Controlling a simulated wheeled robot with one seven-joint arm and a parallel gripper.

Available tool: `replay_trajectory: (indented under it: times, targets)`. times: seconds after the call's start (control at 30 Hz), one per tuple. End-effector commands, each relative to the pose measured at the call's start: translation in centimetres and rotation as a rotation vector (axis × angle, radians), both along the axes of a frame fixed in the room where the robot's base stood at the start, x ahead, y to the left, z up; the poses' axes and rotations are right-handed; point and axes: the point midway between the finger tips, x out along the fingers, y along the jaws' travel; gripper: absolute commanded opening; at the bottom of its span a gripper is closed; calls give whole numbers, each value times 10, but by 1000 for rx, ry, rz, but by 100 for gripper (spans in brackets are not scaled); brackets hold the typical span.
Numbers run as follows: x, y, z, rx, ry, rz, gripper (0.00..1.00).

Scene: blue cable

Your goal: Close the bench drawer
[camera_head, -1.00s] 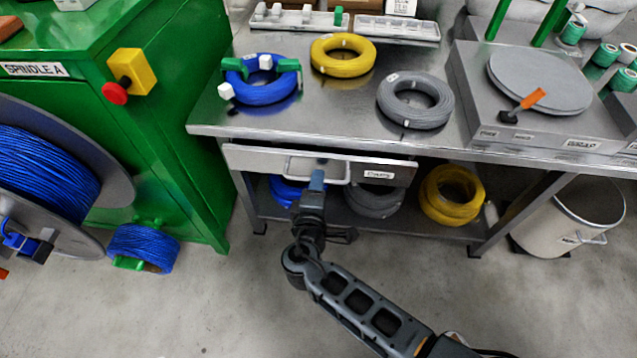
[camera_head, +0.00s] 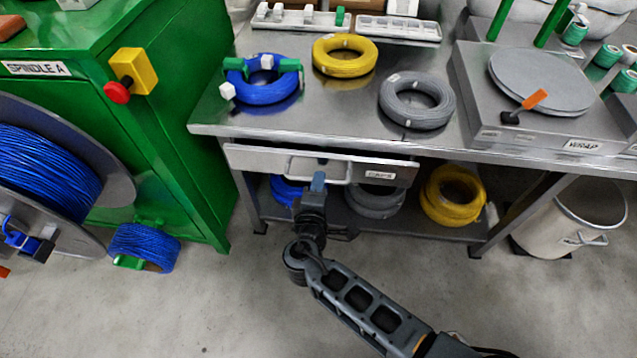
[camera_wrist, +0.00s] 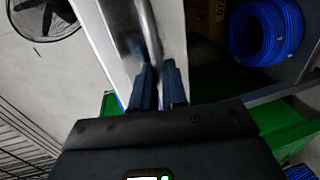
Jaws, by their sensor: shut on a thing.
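The bench drawer (camera_head: 253,159) is under the left part of the steel bench top, with a light front and a label at its right. A bar handle (camera_head: 334,181) is on its front. My gripper (camera_head: 318,181) is at the handle, with its blue fingers over the bar. In the wrist view the drawer front (camera_wrist: 112,35) runs up the picture and my gripper's fingers (camera_wrist: 158,85) are shut on the handle (camera_wrist: 150,30). The drawer front appears to stand slightly out from the bench edge; the exact gap is hard to tell.
The steel bench (camera_head: 330,128) holds blue (camera_head: 262,92), yellow (camera_head: 345,55) and grey (camera_head: 418,102) cable coils. More coils, including a yellow one (camera_head: 452,197), lie on the shelf below. A green cabinet (camera_head: 170,150) stands left, a bin (camera_head: 570,220) right.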

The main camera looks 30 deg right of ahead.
Motion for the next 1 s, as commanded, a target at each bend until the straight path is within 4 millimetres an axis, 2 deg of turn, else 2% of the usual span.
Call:
replay_trajectory:
  times: [0.27, 0.6, 0.83, 0.87, 1.0]
  targets:
    - [0, 0, -1, 1, 1, 0, 0]
    - [33, -24, -2, 1, -1, -1, 0]
    - [34, -25, 0, 2, 0, 0, 0]
    - [34, -25, 0, 2, 0, 0, 13]
    - [34, -24, 0, 1, 0, 0, 27]
